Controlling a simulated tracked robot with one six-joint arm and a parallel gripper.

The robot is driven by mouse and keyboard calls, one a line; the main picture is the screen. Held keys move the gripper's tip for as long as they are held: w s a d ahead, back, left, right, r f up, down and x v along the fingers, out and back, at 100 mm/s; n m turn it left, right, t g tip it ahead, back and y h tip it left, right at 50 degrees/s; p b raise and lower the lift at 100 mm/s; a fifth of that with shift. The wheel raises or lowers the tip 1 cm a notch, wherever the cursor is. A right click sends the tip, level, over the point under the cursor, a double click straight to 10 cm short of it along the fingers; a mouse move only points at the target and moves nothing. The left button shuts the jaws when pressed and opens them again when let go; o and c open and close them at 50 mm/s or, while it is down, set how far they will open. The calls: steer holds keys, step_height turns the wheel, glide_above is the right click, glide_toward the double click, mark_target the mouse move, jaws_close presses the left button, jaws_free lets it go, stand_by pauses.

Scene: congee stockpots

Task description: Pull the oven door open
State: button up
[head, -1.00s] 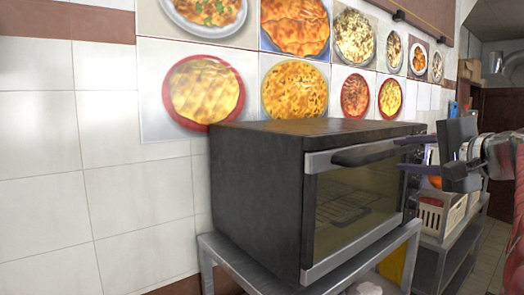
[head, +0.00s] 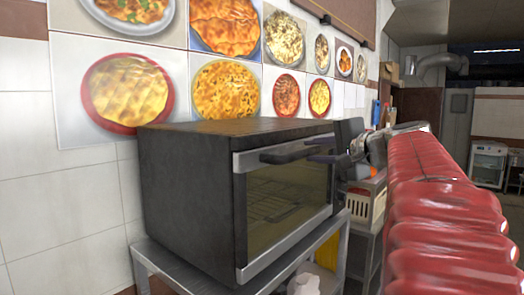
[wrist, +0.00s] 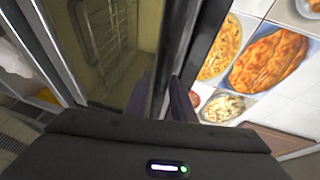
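The oven (head: 190,195) is a dark box with a steel-framed glass door (head: 285,205), which looks shut. Its dark bar handle (head: 285,153) runs along the door's top edge. My gripper (head: 322,150) is at the right end of the handle in the head view, its two dark purple fingers apart, one above the other. In the wrist view my gripper (wrist: 161,98) has its fingers on either side of a dark bar along the door's edge. The glass and inner rack (wrist: 105,35) show left of it. Whether the fingers touch the handle cannot be told.
The oven stands on a metal table (head: 150,262) against a tiled wall with food pictures (head: 225,90). A cream crate (head: 358,207) on a shelf is behind my gripper. Open floor and a white appliance (head: 488,165) are at the far right.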

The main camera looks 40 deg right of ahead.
jaws_close()
steer(key=shift+f, duration=0.1)
stand_by(0.3)
